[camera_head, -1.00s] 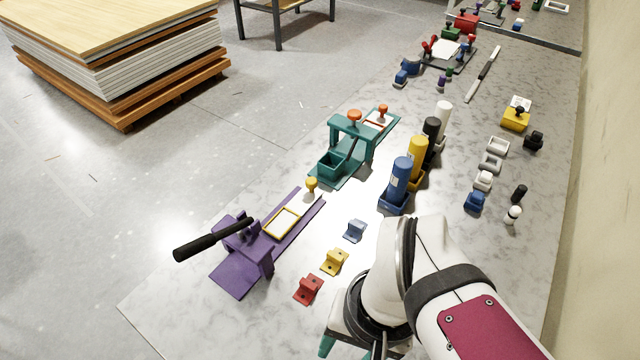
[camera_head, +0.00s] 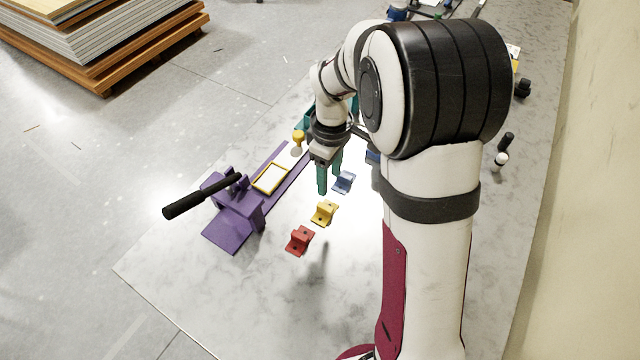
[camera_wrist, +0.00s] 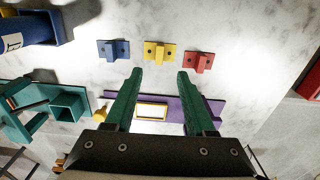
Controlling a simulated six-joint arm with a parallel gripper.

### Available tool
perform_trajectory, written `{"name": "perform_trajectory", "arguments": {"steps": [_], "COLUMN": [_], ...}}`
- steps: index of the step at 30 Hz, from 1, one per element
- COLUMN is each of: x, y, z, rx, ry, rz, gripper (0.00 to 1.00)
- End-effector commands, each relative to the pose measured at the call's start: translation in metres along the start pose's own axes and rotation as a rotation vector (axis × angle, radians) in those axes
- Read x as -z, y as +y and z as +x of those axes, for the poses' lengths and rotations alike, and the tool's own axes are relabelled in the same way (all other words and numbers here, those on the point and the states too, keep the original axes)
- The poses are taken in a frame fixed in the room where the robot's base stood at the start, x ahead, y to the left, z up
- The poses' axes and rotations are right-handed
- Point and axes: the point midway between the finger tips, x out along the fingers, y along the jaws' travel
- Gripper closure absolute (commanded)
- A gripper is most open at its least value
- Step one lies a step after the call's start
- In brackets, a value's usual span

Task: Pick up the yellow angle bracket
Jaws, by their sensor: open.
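The yellow angle bracket (camera_head: 324,213) lies on the marbled bench top, between a blue-grey bracket (camera_head: 344,182) and a red bracket (camera_head: 299,241). In the wrist view the yellow bracket (camera_wrist: 159,52) is at the top centre, beyond the fingertips, with the blue one (camera_wrist: 114,50) to its left and the red one (camera_wrist: 198,62) to its right. My gripper (camera_head: 329,178) has green fingers and is open and empty. It is above the bench, near the blue-grey bracket and apart from the yellow one. In the wrist view the fingers (camera_wrist: 160,77) point towards the yellow bracket.
A purple fixture (camera_head: 235,220) with a black lever handle (camera_head: 201,197) stands left of the brackets. A teal fixture (camera_wrist: 62,110) and a blue holder (camera_wrist: 55,27) show in the wrist view. Bare bench lies in front of the red bracket.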

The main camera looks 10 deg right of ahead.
Motion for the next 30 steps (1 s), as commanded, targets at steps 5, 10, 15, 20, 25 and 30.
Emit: {"name": "perform_trajectory", "arguments": {"steps": [5,10,15,20,25,30], "x": [-0.001,0.001,0.009,0.009,0.009,0.009], "y": [-0.001,-0.001,0.0,0.0,0.0,0.0], "z": [0.05,0.072,0.106,0.121,0.121,0.121], "rx": [0.004,0.002,0.003,0.0,0.0,0.0], "ry": [-0.003,-0.002,-0.003,0.0,0.0,0.0], "rz": [0.001,0.003,0.003,0.003,0.003,0.003], "gripper": [0.45,0.45,0.45,0.45,0.45,0.76]}}
